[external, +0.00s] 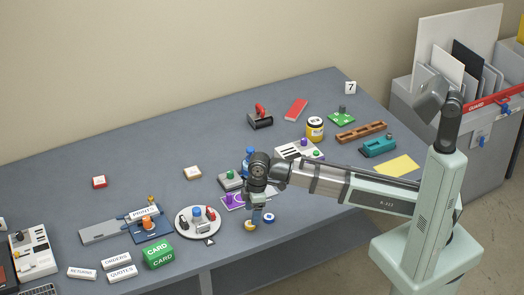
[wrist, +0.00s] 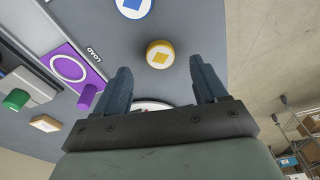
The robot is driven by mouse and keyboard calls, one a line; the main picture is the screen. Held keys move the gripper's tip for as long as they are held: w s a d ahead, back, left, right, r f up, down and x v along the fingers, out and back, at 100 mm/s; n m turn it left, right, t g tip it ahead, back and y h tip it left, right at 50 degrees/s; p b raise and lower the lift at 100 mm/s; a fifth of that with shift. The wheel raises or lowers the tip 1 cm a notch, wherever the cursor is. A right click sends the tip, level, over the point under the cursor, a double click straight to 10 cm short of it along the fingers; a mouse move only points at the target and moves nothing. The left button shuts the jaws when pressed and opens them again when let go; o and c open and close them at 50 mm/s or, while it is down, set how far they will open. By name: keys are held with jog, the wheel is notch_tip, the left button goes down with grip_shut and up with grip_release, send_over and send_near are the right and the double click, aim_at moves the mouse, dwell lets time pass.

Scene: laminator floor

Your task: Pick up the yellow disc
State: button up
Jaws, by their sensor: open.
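The yellow disc (wrist: 159,54) lies on the grey table in the wrist view, with a white top and a yellow diamond mark. It sits ahead of my gripper (wrist: 163,80), roughly between the lines of the two fingers and apart from them. The fingers are spread and empty. In the external view the yellow disc (external: 250,225) is near the table's front edge, just below my gripper (external: 257,215), partly hidden by it. A blue and white disc (wrist: 133,5) lies close by and also shows in the external view (external: 269,218).
A purple plate (wrist: 70,67) with a purple knob is left of the fingers in the wrist view. A round white tray (external: 183,230) with coloured-handled items stands left of my gripper. The table's front edge is close. Bare table lies right of the discs.

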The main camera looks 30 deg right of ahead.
aim_at(250, 225)
jog(key=shift+a+f, duration=0.2)
jog(key=shift+f, duration=0.9)
jog(key=shift+a+f, duration=0.15)
jog(key=shift+f, duration=0.95)
jog(key=c, duration=1.1)
jog(key=shift+w+r, duration=0.1)
jog(key=shift+r, duration=0.1)
jog(key=shift+c, duration=0.2)
